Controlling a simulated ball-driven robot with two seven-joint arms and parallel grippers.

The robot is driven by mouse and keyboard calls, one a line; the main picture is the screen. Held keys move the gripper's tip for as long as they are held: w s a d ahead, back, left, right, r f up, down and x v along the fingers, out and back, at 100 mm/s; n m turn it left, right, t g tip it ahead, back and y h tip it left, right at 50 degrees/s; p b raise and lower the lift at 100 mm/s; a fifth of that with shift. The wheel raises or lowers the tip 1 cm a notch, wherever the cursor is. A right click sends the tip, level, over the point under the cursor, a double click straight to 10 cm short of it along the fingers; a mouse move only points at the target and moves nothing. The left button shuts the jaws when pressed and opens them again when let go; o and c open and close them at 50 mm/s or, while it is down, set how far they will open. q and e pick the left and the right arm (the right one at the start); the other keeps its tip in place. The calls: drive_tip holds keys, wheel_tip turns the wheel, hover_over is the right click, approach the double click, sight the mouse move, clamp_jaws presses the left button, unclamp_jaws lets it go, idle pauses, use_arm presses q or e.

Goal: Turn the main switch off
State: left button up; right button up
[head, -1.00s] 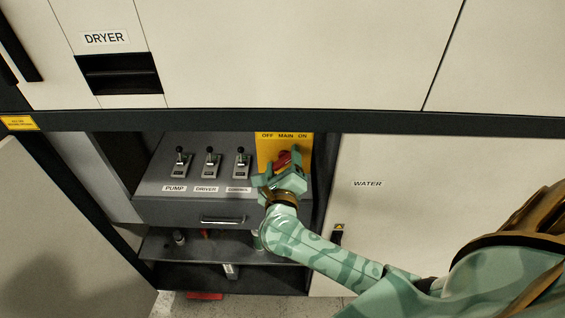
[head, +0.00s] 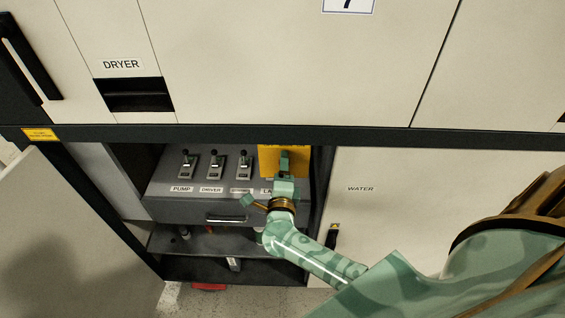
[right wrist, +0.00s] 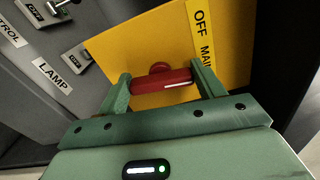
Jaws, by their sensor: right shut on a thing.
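The main switch has a yellow plate (head: 268,158) at the right end of the grey control panel. Its red handle (right wrist: 162,80) shows in the right wrist view as a short bar with a white mark near its right end. My right gripper (head: 284,160) is at the plate, and its two fingers (right wrist: 164,84) close on both ends of the handle. The words OFF (right wrist: 201,22) and MAIN are readable beside the handle; the rest of the label is cut off. In the head view my gripper hides the handle. My left gripper is not in view.
Levers (head: 215,163) labelled PUMP, DRIVER and others stand left of the switch; a LAMP label (right wrist: 52,76) is close to it. Below are a drawer handle (head: 226,218) and a shelf. A WATER door (head: 390,230) is to the right; an open door (head: 75,235) is at left.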

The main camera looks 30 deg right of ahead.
drive_tip(key=n+p, duration=0.2)
drive_tip(key=n, duration=0.1)
drive_tip(key=n+p, duration=0.2)
drive_tip(key=n, duration=0.2)
drive_tip(key=n+p, duration=0.2)
drive_tip(key=n, duration=0.1)
drive_tip(key=shift+s+f, duration=0.1)
drive_tip(key=shift+f, duration=0.25)
drive_tip(key=shift+n, duration=0.4)
drive_tip(key=o, duration=1)
